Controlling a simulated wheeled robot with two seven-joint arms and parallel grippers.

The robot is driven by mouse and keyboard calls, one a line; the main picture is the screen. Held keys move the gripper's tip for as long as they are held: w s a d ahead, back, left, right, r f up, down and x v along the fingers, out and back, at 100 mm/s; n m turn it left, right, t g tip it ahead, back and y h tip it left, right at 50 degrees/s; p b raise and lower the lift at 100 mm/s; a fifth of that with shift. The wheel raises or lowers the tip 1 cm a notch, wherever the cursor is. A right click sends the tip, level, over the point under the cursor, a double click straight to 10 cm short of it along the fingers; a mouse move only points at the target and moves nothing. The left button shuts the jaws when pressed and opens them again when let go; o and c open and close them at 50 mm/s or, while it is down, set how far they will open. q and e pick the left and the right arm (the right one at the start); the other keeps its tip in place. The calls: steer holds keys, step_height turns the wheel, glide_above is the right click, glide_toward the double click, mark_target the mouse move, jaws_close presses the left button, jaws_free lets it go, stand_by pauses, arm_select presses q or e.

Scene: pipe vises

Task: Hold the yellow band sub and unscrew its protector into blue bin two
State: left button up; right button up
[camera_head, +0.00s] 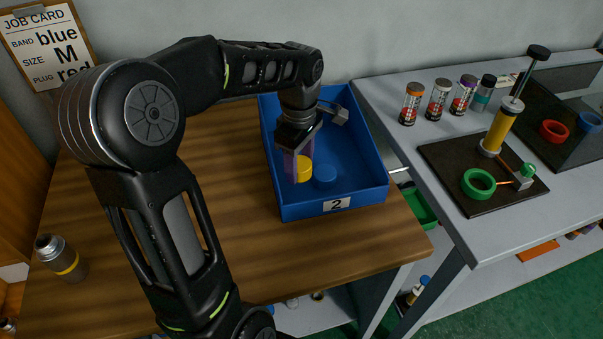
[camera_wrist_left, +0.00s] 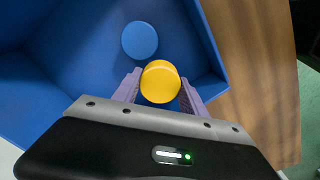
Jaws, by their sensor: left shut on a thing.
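My left gripper (camera_head: 297,168) reaches into the blue bin marked 2 (camera_head: 289,212). Its purple fingers are shut on a yellow cap (camera_head: 305,171), the protector. The yellow protector also shows between the fingers in the left wrist view (camera_wrist_left: 160,82). A round blue cap (camera_head: 325,177) lies on the bin floor beside it, and it also shows in the left wrist view (camera_wrist_left: 139,40). The yellow band sub (camera_head: 62,260) stands at the left of the wooden table, a grey metal cylinder with a yellow band and bare threads on top. My right gripper is not in view.
A job card (camera_head: 47,38) leans at the back left. A grey bench (camera_head: 425,126) at the right holds several small canisters, a black mat with a green ring (camera_head: 478,183) and a yellow hand pump (camera_head: 497,130). The wooden table between sub and bin lies under my left arm.

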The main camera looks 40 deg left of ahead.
mark_target(300, 186)
arm_select(q)
steer(key=shift+f, duration=0.2)
steer(key=shift+f, duration=1.85)
steer(key=shift+f, duration=0.15)
steer(key=o, duration=1.5)
steer(key=shift+o, duration=0.2)
step_height(300, 186, up, 12)
steer(key=shift+r, duration=0.2)
